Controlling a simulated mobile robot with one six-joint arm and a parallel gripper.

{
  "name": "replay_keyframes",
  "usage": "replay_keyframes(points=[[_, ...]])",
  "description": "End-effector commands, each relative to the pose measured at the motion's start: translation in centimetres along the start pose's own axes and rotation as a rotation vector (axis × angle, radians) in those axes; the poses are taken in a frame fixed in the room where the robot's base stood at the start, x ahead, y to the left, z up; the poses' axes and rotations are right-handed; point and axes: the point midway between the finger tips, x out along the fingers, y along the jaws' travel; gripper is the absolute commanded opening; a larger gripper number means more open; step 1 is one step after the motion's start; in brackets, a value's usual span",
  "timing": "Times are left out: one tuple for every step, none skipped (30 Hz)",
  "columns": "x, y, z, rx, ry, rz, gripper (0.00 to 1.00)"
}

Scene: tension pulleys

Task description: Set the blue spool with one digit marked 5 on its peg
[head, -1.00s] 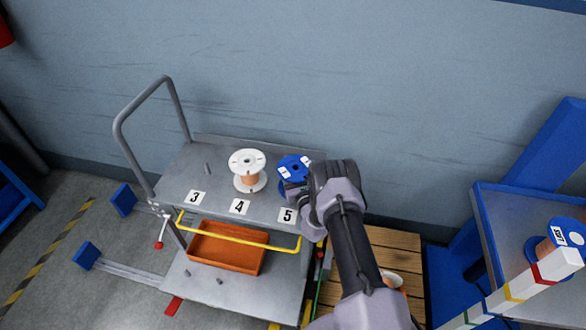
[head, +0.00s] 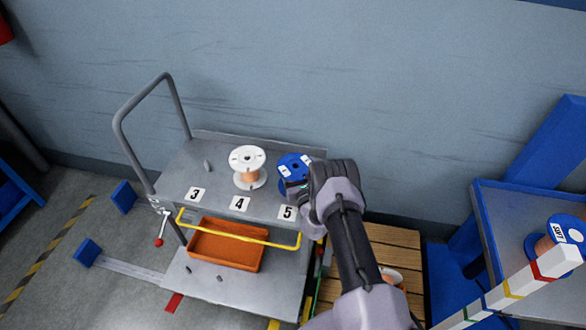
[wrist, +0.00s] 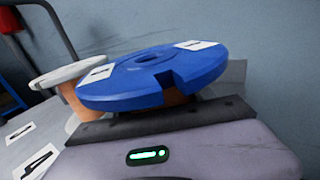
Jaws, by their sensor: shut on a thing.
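The blue spool (head: 291,166) with copper winding is over the right end of the cart's top shelf, behind the label 5 (head: 287,213). My gripper (head: 303,186) is shut on it from the right front. In the wrist view the blue spool (wrist: 150,75) fills the middle, its top flange slightly tilted in the picture, with two white labels too slanted to read. The jaws hide its lower part. I cannot see its peg or tell whether the spool touches the shelf.
A white spool (head: 248,166) stands close left, behind label 4 (head: 241,204). A bare peg (head: 208,165) stands behind label 3 (head: 195,194). An orange bin (head: 226,246) sits on the lower shelf. Another blue spool (head: 567,231) is at far right. A wooden pallet (head: 395,238) lies right of the cart.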

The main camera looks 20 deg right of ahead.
Motion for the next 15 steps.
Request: replay_keyframes(points=[[0.00, -0.01, 0.00, 0.000, 0.000, 0.000, 0.00], [0.00, -0.01, -0.01, 0.000, 0.000, 0.000, 0.00], [-0.01, 0.00, -0.02, 0.000, 0.000, 0.000, 0.00], [-0.01, 0.00, -0.03, 0.000, 0.000, 0.000, 0.00], [-0.01, 0.00, -0.04, 0.000, 0.001, 0.000, 0.00], [-0.02, 0.00, -0.04, 0.000, 0.001, 0.000, 0.63], [-0.02, 0.00, -0.05, 0.000, 0.001, 0.000, 0.69], [-0.02, 0.00, -0.05, 0.000, 0.001, 0.000, 0.74], [-0.03, 0.00, -0.06, 0.000, 0.001, 0.000, 0.82], [-0.03, 0.00, -0.06, 0.000, 0.001, 0.000, 0.86], [-0.03, 0.01, -0.06, 0.000, 0.001, 0.000, 0.86], [-0.03, 0.01, -0.07, 0.000, 0.001, 0.000, 0.86], [-0.03, 0.01, -0.07, 0.000, 0.001, 0.000, 0.86], [-0.03, 0.01, -0.07, 0.000, 0.001, 0.000, 0.86], [-0.03, 0.01, -0.07, 0.000, 0.001, 0.000, 0.86]])
